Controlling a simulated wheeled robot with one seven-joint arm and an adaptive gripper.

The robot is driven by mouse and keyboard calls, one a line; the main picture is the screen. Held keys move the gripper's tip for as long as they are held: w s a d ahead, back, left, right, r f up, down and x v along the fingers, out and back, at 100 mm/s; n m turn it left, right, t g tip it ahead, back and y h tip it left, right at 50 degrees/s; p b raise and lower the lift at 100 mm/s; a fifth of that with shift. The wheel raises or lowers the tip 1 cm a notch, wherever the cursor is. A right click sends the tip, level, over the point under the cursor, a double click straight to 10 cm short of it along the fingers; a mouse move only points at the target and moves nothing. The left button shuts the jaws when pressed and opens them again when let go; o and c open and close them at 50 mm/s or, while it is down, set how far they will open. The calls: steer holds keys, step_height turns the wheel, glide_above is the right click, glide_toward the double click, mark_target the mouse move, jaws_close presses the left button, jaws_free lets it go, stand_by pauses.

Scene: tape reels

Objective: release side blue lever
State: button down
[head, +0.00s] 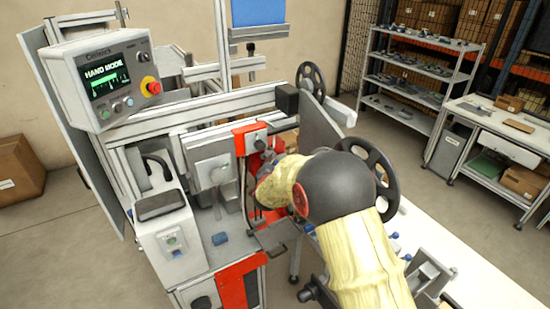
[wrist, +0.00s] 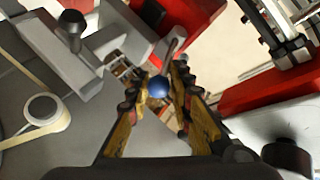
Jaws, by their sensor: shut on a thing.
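The side blue lever shows in the wrist view as a round blue knob (wrist: 158,88) on a thin reddish-brown rod. My gripper (wrist: 156,82) has its two yellow-and-black fingers on either side of the knob, closed on it. In the head view my arm in its pale yellow cover reaches to the front of the machine, beside the red plate (head: 243,137). The arm hides the knob there, and the fingertips are mostly hidden too.
A control panel (head: 107,81) reading HAND MODE stands at left. Black reels (head: 311,80) sit behind and beside my arm. Red and grey machine parts surround the fingers closely.

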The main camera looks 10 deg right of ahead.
steer(key=shift+r+n+g+p, duration=0.4)
steer(key=shift+g+p, duration=0.4)
steer(key=shift+p, duration=1.85)
steer(key=shift+w+f+g+p, duration=0.15)
steer(key=shift+g+p, duration=0.15)
steer(key=shift+p, duration=0.45)
steer(key=c, duration=2)
jaws_free()
steer(key=o, duration=0.4)
steer(key=shift+w+r, duration=0.1)
steer(key=shift+r, duration=0.2)
steer(key=shift+c, duration=0.2)
steer(key=shift+r, duration=0.1)
